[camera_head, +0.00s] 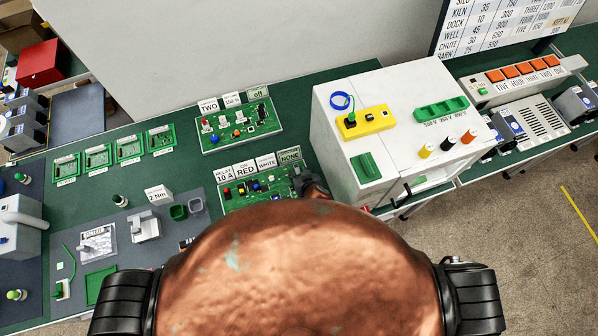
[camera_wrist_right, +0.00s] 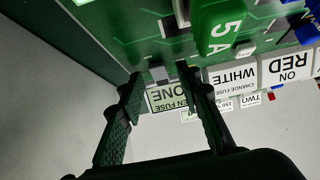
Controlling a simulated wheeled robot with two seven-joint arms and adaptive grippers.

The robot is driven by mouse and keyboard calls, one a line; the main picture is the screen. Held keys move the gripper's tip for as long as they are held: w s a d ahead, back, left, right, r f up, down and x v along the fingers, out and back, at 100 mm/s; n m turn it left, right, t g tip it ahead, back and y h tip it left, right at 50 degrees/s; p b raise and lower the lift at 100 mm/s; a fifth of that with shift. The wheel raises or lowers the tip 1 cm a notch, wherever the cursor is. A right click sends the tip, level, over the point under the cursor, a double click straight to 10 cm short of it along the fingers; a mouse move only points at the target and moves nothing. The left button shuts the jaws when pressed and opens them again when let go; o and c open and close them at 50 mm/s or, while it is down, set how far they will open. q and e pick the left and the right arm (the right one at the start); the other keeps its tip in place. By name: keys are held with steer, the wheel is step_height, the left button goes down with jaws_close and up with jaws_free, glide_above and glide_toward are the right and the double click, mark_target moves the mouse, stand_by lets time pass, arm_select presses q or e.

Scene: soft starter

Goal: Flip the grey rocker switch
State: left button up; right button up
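In the right wrist view, a small grey block (camera_wrist_right: 159,74), which looks like the grey rocker switch, sits on a green circuit board (camera_wrist_right: 130,30) behind a label reading NONE. My right gripper (camera_wrist_right: 162,82) is open, its two dark fingers apart on either side of the block; I cannot tell whether they touch it. In the head view, my right gripper (camera_head: 314,188) shows only in part, at the right end of the lower green board (camera_head: 232,203). The switch cannot be made out there. My left gripper is not in view.
A second green board (camera_head: 215,141) with labels lies behind. A white cabinet (camera_head: 335,135) with a yellow block (camera_head: 365,122) stands close to the right of my gripper. A green part marked 5 A (camera_wrist_right: 220,25) is beside the fingers. My own body hides the lower middle.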

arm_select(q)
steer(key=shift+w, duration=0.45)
arm_select(e)
steer(key=shift+c, duration=0.7)
jaws_close()
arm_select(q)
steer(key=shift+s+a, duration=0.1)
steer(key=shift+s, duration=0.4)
